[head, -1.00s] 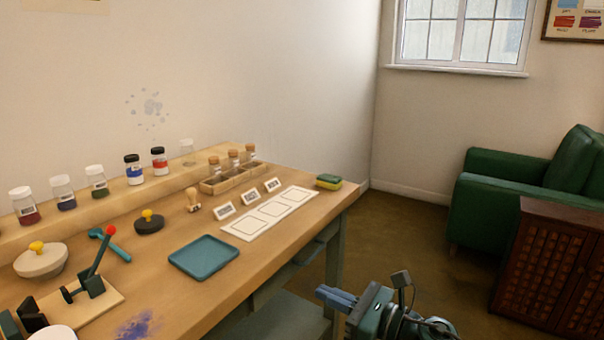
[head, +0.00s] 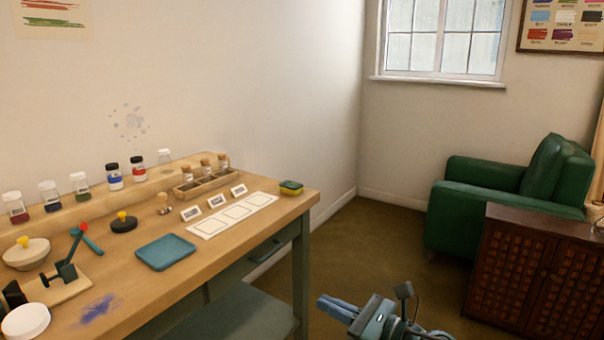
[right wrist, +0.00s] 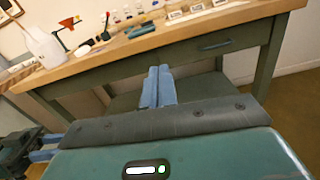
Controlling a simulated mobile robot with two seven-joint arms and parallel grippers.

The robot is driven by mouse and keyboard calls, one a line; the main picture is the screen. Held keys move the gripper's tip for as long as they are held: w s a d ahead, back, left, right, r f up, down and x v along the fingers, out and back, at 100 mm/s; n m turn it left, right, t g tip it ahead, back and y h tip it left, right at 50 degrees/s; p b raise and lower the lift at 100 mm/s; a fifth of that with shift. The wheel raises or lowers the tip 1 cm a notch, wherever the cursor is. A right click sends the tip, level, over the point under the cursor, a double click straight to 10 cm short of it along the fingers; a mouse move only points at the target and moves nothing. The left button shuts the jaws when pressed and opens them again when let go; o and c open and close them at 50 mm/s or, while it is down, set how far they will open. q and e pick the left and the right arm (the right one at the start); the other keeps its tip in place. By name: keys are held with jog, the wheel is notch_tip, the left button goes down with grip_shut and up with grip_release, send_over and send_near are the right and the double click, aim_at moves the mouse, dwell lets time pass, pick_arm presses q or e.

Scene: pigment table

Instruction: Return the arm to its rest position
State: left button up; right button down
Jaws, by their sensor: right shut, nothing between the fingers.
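My right gripper (head: 336,306) is in the lower middle of the head view, off the right end of the table and over the floor. Its two blue fingers lie together, shut, with nothing between them. In the right wrist view the closed fingers (right wrist: 158,88) point toward the table's front side, apart from it. Another gripper, my left one (right wrist: 42,147), shows at the lower left edge of the right wrist view. Its two blue fingers stand apart and look empty. It does not show in the head view.
The wooden table (head: 215,255) holds a blue tray (head: 165,252), a white card strip (head: 232,215), jars, a wooden rack (head: 203,184) and a sponge (head: 291,187). A green armchair (head: 480,215) and a brown cabinet (head: 535,265) stand at right. Brown floor lies between.

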pick_arm(q)
jog(key=r+p, duration=0.1)
jog(key=p, duration=0.3)
jog(key=r+g+p, duration=0.1)
jog(key=r+p, duration=0.1)
jog(key=p, duration=0.2)
jog(key=a+r+g+y+p, duration=0.1)
jog(key=p, duration=0.4)
jog(key=shift+r+m, duration=0.15)
jog(key=shift+m, duration=0.25)
pick_arm(e)
jog(key=s+d+f+n+h, duration=0.2)
jog(key=s+n+h, duration=0.2)
jog(key=s+n, duration=0.3)
jog(key=s+d+f+n+h, duration=0.3)
jog(key=s+n, duration=0.5)
jog(key=n, duration=0.4)
jog(key=s+d+f+n+h, duration=0.2)
jog(key=s+d+n+h, duration=0.1)
jog(key=s+n, duration=0.5)
jog(key=shift+d+f+n+h, duration=0.2)
jog(key=shift+f+n+h, duration=0.15)
jog(key=shift+n+h, duration=0.45)
